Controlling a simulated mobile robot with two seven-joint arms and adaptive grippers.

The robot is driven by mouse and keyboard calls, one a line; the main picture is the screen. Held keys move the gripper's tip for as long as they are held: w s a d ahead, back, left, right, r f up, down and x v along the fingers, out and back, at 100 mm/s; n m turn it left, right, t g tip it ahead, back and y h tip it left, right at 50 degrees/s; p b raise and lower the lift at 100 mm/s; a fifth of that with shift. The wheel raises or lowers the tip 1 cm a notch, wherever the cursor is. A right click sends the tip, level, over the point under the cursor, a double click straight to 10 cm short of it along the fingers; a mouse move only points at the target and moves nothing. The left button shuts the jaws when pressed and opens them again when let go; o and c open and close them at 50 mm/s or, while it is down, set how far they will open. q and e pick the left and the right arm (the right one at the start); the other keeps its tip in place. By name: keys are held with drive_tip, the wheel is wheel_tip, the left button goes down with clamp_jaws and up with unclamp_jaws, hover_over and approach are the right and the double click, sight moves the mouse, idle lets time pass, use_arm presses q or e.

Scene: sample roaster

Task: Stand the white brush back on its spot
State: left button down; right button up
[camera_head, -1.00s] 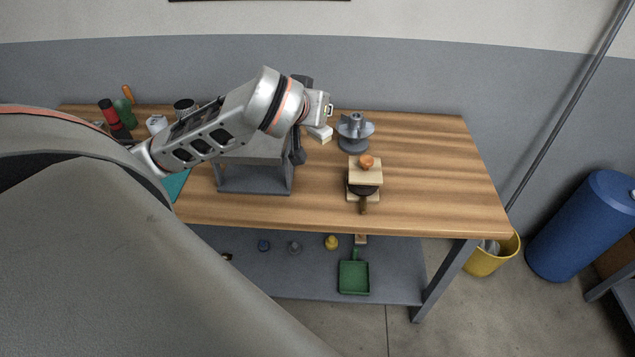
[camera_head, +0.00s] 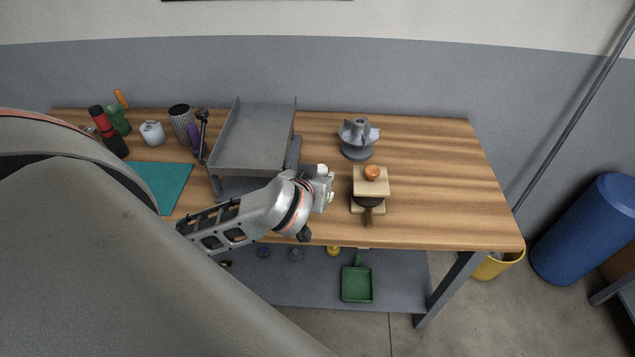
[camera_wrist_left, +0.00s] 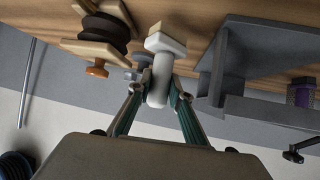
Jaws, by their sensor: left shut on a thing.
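The white brush (camera_wrist_left: 161,72) is between the two fingers of my left gripper (camera_wrist_left: 157,92) in the left wrist view. The gripper is shut on its rounded white body, and a pale block-like end points away toward the wooden tabletop. I cannot tell whether that end touches the table. In the head view my left gripper (camera_head: 322,188) is over the table, between the grey tray stand and the wooden press-like piece, and the brush is largely hidden behind it. The brush's spot cannot be made out. My right gripper is not in view.
The grey tray stand (camera_head: 255,135) is left of the gripper. The wooden piece with an orange knob (camera_head: 371,173) is close on the right. A grey finned part (camera_head: 358,137) stands behind. The table's right side (camera_head: 450,180) is clear. A teal mat (camera_head: 158,183) lies at left.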

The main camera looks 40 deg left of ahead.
use_arm(q)
drive_tip(key=shift+f, duration=1.6)
drive_tip(key=shift+f, duration=0.1)
drive_tip(key=c, duration=1.8)
unclamp_jaws()
drive_tip(key=shift+c, duration=0.2)
